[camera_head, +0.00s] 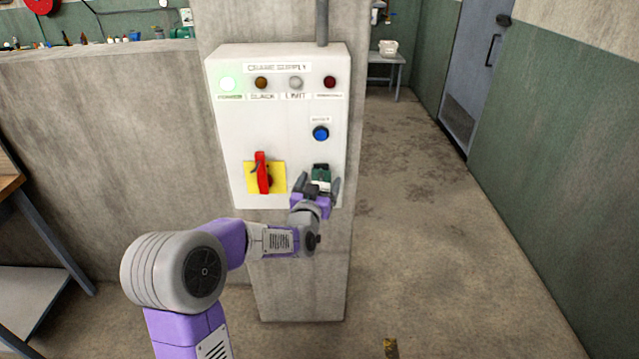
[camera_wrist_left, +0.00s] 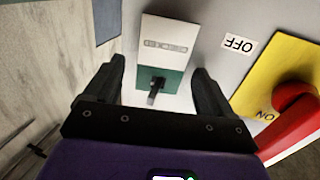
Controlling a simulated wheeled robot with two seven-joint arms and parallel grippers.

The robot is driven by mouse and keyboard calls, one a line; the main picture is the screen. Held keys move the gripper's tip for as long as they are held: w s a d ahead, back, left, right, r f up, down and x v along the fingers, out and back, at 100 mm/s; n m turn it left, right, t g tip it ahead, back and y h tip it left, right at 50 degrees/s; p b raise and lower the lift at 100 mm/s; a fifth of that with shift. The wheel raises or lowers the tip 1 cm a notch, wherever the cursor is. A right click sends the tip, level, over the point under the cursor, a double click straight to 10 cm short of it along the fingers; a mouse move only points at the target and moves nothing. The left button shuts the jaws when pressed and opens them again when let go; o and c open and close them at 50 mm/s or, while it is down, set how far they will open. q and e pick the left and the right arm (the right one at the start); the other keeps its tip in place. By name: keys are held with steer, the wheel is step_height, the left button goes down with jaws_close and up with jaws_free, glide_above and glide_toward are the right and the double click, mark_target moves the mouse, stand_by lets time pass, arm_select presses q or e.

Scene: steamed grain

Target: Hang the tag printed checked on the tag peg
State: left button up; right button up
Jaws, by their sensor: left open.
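A tag (camera_head: 321,173), green at its top and white below, is on the right lower part of the white panel face. In the left wrist view the tag (camera_wrist_left: 170,38) shows upside down, and its print is too small to read. A dark peg (camera_wrist_left: 155,88) stands out at the tag's green end, and the tag appears to hang on it. My left gripper (camera_head: 319,182) is open in front of the tag, with one finger on each side of it. It also shows open in the left wrist view (camera_wrist_left: 159,66), with nothing gripped. My right gripper is out of view.
The white crane supply panel (camera_head: 226,140) is on a concrete pillar (camera_head: 300,285). A red rotary handle (camera_head: 262,172) on a yellow plate (camera_head: 279,176) sits left of the tag. A blue button (camera_head: 320,133) is above. Open floor (camera_head: 430,220) lies to the right.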

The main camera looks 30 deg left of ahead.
arm_select(q)
steer(key=v, duration=0.7)
steer(key=shift+s, duration=0.25)
steer(key=s+d+f+g+h, duration=0.2)
steer(key=d+f+g, duration=0.15)
steer(key=f, duration=0.65)
steer(key=s+d+f+m+g+h, duration=0.1)
steer(key=d+f+g+h, duration=0.1)
steer(key=d+f, duration=0.5)
steer(key=s+d+f+g+h, duration=0.2)
steer(key=d+f+g, duration=0.1)
steer(key=f, duration=0.9)
steer(key=s+d+f+g+h, duration=0.1)
steer(key=s+d+f+g, duration=0.3)
steer(key=s+f, duration=0.3)
steer(key=s+d+f+g+h, duration=0.2)
steer(key=s+d+f+g, duration=0.2)
steer(key=s, duration=0.8)
step_height(320, 180, down, 3)
steer(key=d, duration=0.2)
steer(key=shift+s+d+f, duration=0.2)
steer(key=shift+s+d, duration=0.1)
steer(key=shift+d, duration=0.05)
